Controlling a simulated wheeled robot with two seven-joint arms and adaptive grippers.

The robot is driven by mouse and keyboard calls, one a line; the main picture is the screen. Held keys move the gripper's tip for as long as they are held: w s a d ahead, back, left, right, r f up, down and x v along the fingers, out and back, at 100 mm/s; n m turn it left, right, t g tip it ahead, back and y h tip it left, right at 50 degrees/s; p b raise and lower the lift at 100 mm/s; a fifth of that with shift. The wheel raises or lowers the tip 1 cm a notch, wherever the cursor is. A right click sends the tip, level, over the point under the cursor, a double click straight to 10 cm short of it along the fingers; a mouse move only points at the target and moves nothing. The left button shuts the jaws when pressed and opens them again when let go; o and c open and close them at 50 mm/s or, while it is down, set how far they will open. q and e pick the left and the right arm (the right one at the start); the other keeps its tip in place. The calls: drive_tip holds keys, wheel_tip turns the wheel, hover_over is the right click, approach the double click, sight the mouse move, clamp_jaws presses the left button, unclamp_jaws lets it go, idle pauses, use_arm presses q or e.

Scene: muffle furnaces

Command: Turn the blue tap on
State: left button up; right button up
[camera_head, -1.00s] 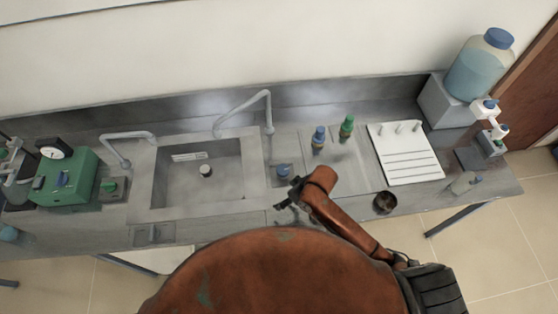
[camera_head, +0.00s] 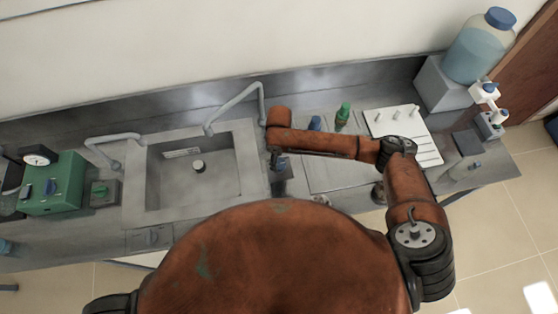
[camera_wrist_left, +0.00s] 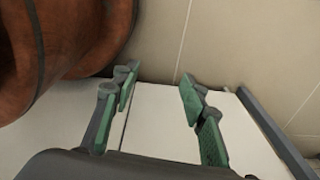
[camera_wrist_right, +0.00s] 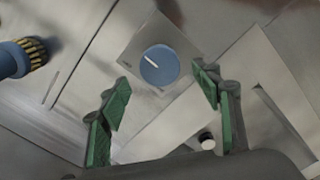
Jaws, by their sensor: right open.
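The blue tap is a round blue knob (camera_wrist_right: 159,66) with a white mark on a square metal plate. In the head view the blue knob (camera_head: 281,162) sits on the counter right of the sink, partly covered by my right gripper (camera_head: 275,158). In the right wrist view my right gripper (camera_wrist_right: 160,78) is open, its green-padded fingers apart and empty. The knob appears beyond the fingertips, roughly between them; I cannot tell the remaining distance. My left gripper (camera_wrist_left: 160,74) is open and empty in the left wrist view, outside the head view.
The sink (camera_head: 222,180) has a bent spout (camera_head: 236,108) behind it. A blue-topped fitting (camera_head: 315,123) and a green-topped one (camera_head: 343,113) stand right of the knob, close to my right arm. A green device (camera_head: 55,185) and green knob (camera_head: 99,190) are at left.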

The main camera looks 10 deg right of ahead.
sight(279, 163)
wheel_tip(279, 163, down, 3)
drive_tip(key=shift+f, duration=0.1)
use_arm(q)
drive_tip(key=shift+w+r, duration=0.15)
drive_tip(key=shift+w, duration=0.35)
use_arm(e)
drive_tip(key=shift+f, duration=0.2)
drive_tip(key=shift+c, duration=0.6)
drive_tip(key=c, duration=1)
use_arm(q)
drive_tip(key=shift+s, duration=0.15)
use_arm(e)
drive_tip(key=shift+c, duration=0.2)
use_arm(q)
drive_tip(key=shift+r, duration=0.15)
use_arm(e)
drive_tip(key=n+p, duration=0.3)
drive_tip(key=shift+r, duration=0.15)
use_arm(q)
drive_tip(key=shift+r+p, duration=0.95)
drive_tip(key=shift+r, duration=1.3)
use_arm(e)
drive_tip(key=shift+n, duration=1.9)
